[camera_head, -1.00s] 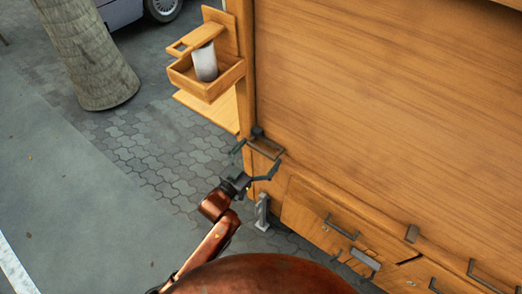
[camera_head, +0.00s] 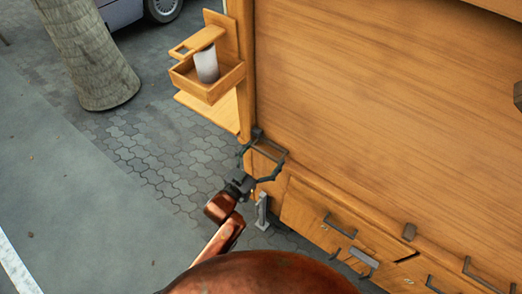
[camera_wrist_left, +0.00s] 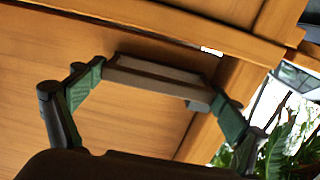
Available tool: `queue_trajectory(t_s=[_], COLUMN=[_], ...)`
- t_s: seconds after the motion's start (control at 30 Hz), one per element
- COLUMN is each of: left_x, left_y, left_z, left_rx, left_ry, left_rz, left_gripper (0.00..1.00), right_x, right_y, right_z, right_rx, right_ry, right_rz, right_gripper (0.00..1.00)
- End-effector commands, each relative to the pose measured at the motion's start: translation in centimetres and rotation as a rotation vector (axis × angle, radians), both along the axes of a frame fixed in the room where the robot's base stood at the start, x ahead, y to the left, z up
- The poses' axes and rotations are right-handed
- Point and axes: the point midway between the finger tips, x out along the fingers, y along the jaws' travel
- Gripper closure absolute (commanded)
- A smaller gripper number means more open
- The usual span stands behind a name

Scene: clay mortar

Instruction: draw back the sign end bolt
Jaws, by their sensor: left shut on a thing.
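The sign end bolt shows as a grey bar handle (camera_head: 270,146) on the lower left corner of the wooden cart. In the left wrist view its flat grey bar (camera_wrist_left: 155,78) spans the space between my two fingers. My left gripper (camera_head: 260,165) is at this bar, its green-padded fingertips (camera_wrist_left: 158,82) against the bar's two ends. It is shut on the bar. A dark grey piece (camera_head: 518,95) shows at the right edge of the head view. It looks like part of my right gripper, but too little shows to tell its state.
A wooden side box (camera_head: 208,85) with a whitish cup (camera_head: 206,66) hangs above the bolt. Several drawer handles (camera_head: 341,226) and a metal leg (camera_head: 262,212) are lower down. A tree trunk (camera_head: 88,55) stands at the left. The pavement between is clear.

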Motion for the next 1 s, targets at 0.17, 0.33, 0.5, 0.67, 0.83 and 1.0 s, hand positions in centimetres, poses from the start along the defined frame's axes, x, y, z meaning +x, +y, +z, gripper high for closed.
queue_trajectory(t_s=[0.17, 0.33, 0.5, 0.67, 0.83, 1.0], left_x=[-1.5, -2.0, -2.1, -2.1, -2.1, -2.2], left_y=[-2.1, -2.8, -2.9, -3.0, -2.9, -2.6], left_z=[0.4, 0.1, -0.1, -0.1, 0.0, 0.0], left_rx=[-0.002, 0.002, 0.001, 0.0, 0.0, 0.001], left_ry=[0.004, 0.002, 0.003, 0.004, 0.003, 0.003], left_rz=[-0.001, -0.001, -0.004, -0.006, -0.004, -0.002], left_gripper=[0.52, 0.52, 0.52, 0.03, 0.0, 0.0], right_x=[1.0, 1.0, 1.0, 1.0, 1.0, 1.0], right_y=[0.0, 0.0, 0.0, 0.0, 0.1, 0.1], right_z=[2.1, 2.4, 2.2, 2.2, 2.2, 2.2], right_rx=[0.0, 0.0, 0.0, 0.0, 0.0, 0.001], right_ry=[-0.016, -0.017, -0.017, -0.017, -0.017, -0.016], right_rz=[0.0, 0.0, 0.0, -0.001, -0.001, 0.0], right_gripper=[0.6, 0.6, 0.6, 0.6, 0.6, 0.6])
